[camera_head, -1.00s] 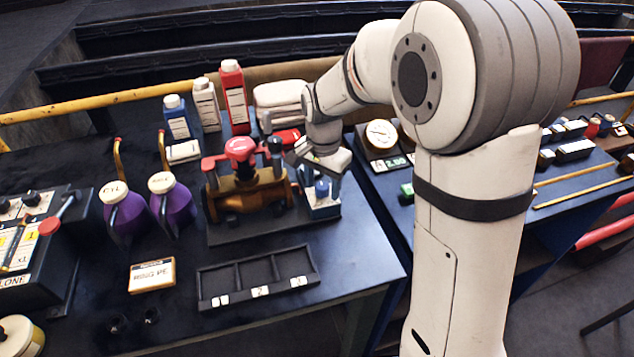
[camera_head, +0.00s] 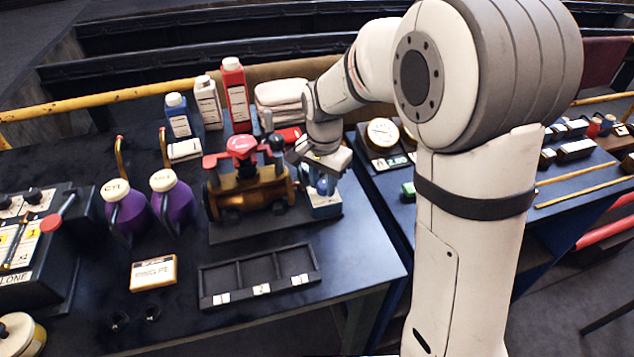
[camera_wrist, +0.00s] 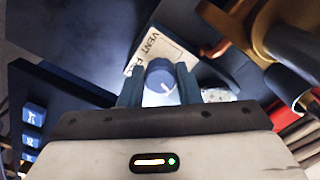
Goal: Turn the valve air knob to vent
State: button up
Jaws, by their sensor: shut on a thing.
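The valve air knob (camera_wrist: 161,80) is a round blue knob with a white pointer line, on a pale plate lettered "VENT" (camera_wrist: 160,47). In the wrist view my gripper (camera_wrist: 160,88) has one finger on each side of the knob and is shut on it. The pointer line slants toward the lower right. In the head view my gripper (camera_head: 322,180) is over the blue and white knob box (camera_head: 325,207), at the right end of the brass valve (camera_head: 247,192). The rest of the plate's lettering is partly hidden.
The valve has a red handwheel (camera_head: 241,146) close left of my gripper. Purple jugs (camera_head: 176,204), a three-slot black tray (camera_head: 258,279) and bottles (camera_head: 236,95) share the bench. A gauge (camera_head: 382,132) stands on the bench to the right.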

aim_at(324, 184)
jog(key=shift+w+d, duration=0.1)
jog(key=shift+d, duration=0.05)
dwell(0.8)
jog(key=o, duration=0.8)
jog(key=shift+d, duration=0.1)
jog(key=shift+o, duration=0.8)
jog(key=shift+r, duration=3.9)
